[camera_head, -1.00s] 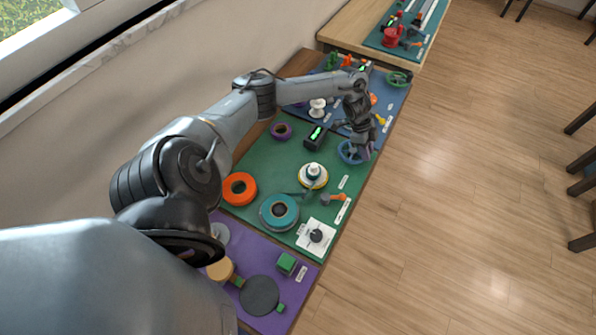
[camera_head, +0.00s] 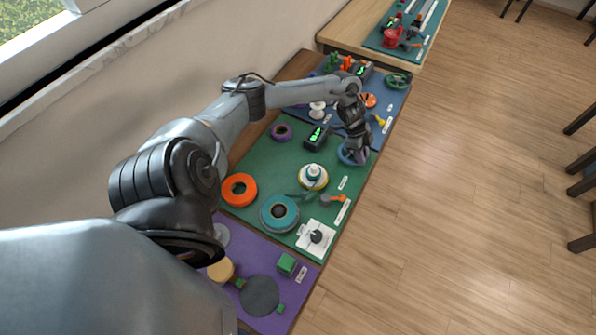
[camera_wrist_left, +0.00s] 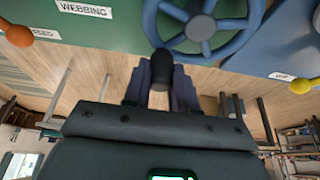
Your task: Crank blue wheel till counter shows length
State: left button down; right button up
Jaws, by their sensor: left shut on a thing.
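The blue wheel (camera_head: 347,154) stands on the green board, mostly hidden behind my left gripper in the head view. In the left wrist view the blue wheel (camera_wrist_left: 200,28) shows its spokes and a dark hub, with a black crank knob at its rim. My left gripper (camera_wrist_left: 162,78) is shut on the black crank knob (camera_wrist_left: 162,66). It also shows in the head view (camera_head: 358,158). The counter (camera_head: 317,136) is a black box with green lit digits, too small to read surely. My right gripper is not in view.
The green board (camera_head: 260,158) also holds an orange ring (camera_head: 240,189), a teal spool (camera_head: 280,212), a white and yellow spool (camera_head: 313,176) and a small orange-handled crank (camera_head: 336,198). A purple board (camera_head: 232,254) lies nearer. Open floor is at the right.

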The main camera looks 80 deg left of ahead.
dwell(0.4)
pick_arm(q)
jog(key=c, duration=0.8)
grip_release()
jog(key=shift+r, duration=0.1)
